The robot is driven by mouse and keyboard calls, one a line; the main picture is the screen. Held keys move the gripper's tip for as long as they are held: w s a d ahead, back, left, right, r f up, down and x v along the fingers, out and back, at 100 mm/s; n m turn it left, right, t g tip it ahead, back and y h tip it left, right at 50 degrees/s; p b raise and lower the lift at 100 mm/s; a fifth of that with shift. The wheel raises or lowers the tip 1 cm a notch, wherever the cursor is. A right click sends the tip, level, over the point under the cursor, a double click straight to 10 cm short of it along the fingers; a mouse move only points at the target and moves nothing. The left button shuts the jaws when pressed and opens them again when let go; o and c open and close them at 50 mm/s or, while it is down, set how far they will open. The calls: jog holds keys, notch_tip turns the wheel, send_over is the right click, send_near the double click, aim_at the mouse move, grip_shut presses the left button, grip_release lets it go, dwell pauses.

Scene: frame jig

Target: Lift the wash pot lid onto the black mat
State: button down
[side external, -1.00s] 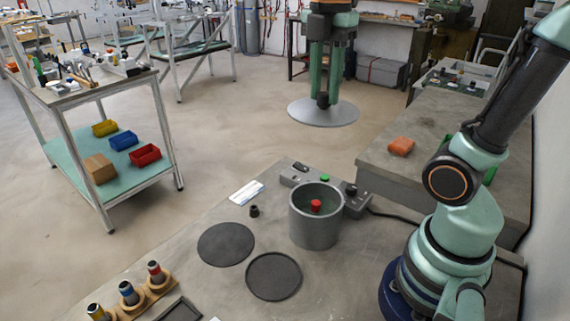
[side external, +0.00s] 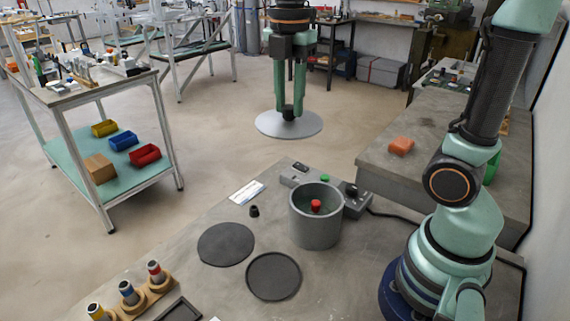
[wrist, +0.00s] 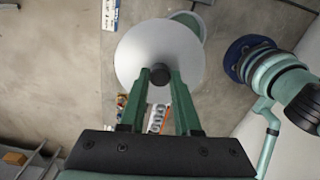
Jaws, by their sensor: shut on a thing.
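My gripper (side external: 288,112) is shut on the black knob of the wash pot lid, a flat grey disc (side external: 270,125). It holds the lid level in the air, above and behind the pot in the side view. In the wrist view the lid (wrist: 145,50) hangs below the fingers and partly covers the pot (wrist: 190,22). The grey wash pot (side external: 314,232) stands uncovered on the bench, with a red-topped thing (side external: 316,205) inside. The black mat, a plain round disc (side external: 226,244), lies bare left of the pot.
A round black dish with a raised rim (side external: 274,277) lies in front of the mat and pot. A small black cap (side external: 254,211) and a white label card (side external: 247,192) lie behind the mat. A grey control box (side external: 356,203) adjoins the pot. A rack of colour-banded cylinders (side external: 130,294) stands at front left.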

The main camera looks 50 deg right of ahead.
jog(key=shift+w+a+f+n, duration=0.75)
jog(key=shift+w+a+f, duration=1)
jog(key=shift+f, duration=2.5)
jog(key=shift+w+a+f+n, duration=0.9)
jog(key=shift+a+f, duration=1.65)
jog(key=shift+f, duration=1.65)
jog(key=shift+w+a+f+n, duration=0.65)
jog(key=shift+w+a+f, duration=1.15)
jog(key=shift+f, duration=2.45)
jog(key=shift+s+a+f, duration=0.2)
jog(key=shift+s+a, duration=0.15)
jog(key=shift+s, duration=0.05)
jog(key=shift+f, duration=0.3)
jog(key=c, duration=0.5)
grip_release()
jog(key=shift+c, duration=0.2)
